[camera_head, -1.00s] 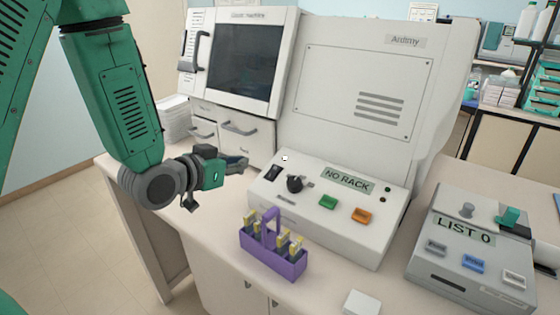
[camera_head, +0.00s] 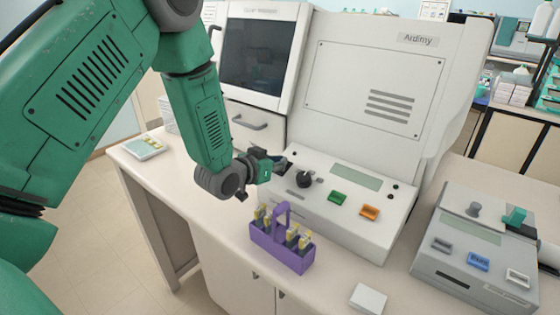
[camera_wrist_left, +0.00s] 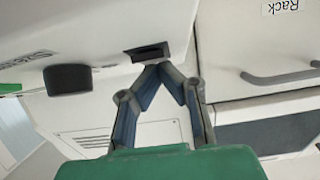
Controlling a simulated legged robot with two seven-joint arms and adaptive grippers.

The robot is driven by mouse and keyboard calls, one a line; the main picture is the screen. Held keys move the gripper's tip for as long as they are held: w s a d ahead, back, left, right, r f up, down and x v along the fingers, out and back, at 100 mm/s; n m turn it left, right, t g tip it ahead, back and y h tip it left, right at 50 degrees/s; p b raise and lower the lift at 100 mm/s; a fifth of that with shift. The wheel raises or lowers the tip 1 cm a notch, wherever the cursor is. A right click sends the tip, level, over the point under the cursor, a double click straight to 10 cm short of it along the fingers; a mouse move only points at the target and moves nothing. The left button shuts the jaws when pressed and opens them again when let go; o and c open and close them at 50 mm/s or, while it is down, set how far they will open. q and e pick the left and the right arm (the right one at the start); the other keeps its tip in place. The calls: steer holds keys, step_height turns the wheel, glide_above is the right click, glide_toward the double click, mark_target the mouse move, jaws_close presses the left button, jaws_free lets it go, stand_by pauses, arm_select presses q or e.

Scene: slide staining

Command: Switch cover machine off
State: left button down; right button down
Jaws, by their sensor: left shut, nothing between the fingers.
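The white machine labelled Ardimy (camera_head: 370,85) stands on the counter with a sloped control panel in front. Its dark rocker switch (camera_wrist_left: 147,52) shows in the left wrist view, near a black knob (camera_head: 304,180). My left gripper (camera_head: 284,163) is shut and empty, with its fingertips at the switch and partly hiding it in the head view. In the wrist view the closed tips (camera_wrist_left: 165,68) are right by the switch; I cannot tell if they touch. The panel's display (camera_head: 357,177) is blank. My right gripper is not in view.
A purple rack (camera_head: 283,258) with several yellow-topped slides stands in front of the panel. Green (camera_head: 338,198) and orange (camera_head: 369,213) buttons are on the panel. A grey box (camera_head: 470,265) with a blank display is at right. A white block (camera_head: 368,299) lies at the front.

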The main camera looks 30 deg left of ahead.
arm_select(q)
steer(key=shift+w+d+f+b, duration=0.1)
steer(key=shift+w+f+b, duration=0.05)
steer(key=shift+f+b, duration=0.15)
steer(key=shift+d+r, duration=0.1)
stand_by(0.3)
